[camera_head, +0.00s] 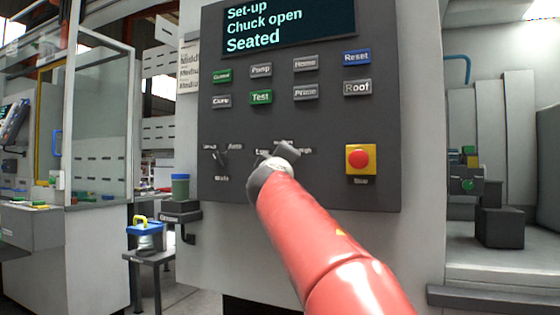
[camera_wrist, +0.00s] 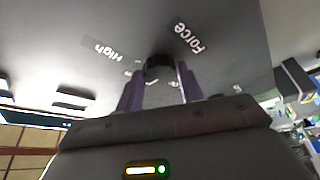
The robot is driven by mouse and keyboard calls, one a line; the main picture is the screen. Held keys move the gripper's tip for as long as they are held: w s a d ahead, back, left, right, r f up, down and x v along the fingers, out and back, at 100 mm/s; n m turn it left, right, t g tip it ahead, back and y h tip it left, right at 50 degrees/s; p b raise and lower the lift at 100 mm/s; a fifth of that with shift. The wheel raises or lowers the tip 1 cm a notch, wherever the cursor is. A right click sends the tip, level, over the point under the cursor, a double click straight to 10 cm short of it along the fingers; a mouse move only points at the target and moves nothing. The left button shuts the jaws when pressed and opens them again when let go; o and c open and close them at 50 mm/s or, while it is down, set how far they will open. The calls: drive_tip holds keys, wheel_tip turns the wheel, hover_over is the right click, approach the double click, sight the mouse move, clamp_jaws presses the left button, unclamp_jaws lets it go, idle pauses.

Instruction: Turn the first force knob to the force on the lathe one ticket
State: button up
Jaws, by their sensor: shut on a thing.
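The dark force knob (camera_wrist: 159,64) sits between the two fingers of my gripper (camera_wrist: 158,74) in the wrist view, with the labels "Force" and "High" printed around it. The fingers are shut on the knob. In the head view my gripper (camera_head: 283,155) is at the lower middle of the grey control panel (camera_head: 330,190) and hides the knob. Which way the knob points cannot be made out. A white paper (camera_head: 189,70) with several printed lines hangs left of the panel; its text is cut off, with parts like "Mediu" showing. Whether it is the lathe one ticket is unclear.
A red stop button (camera_head: 359,159) on a yellow plate is right of my gripper. A mode switch (camera_head: 219,158) is to the left. Several push-buttons, including Test (camera_head: 261,97), sit above. The screen (camera_head: 290,25) reads "Set-up, Chuck open, Seated".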

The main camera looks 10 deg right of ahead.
drive_tip(key=o, duration=1)
drive_tip(key=b+v, duration=0.3)
drive_tip(key=v, duration=0.4)
drive_tip(key=shift+s+a+f+b, duration=0.1)
drive_tip(key=shift+s+a+b, duration=0.05)
drive_tip(key=shift+s+b, duration=0.2)
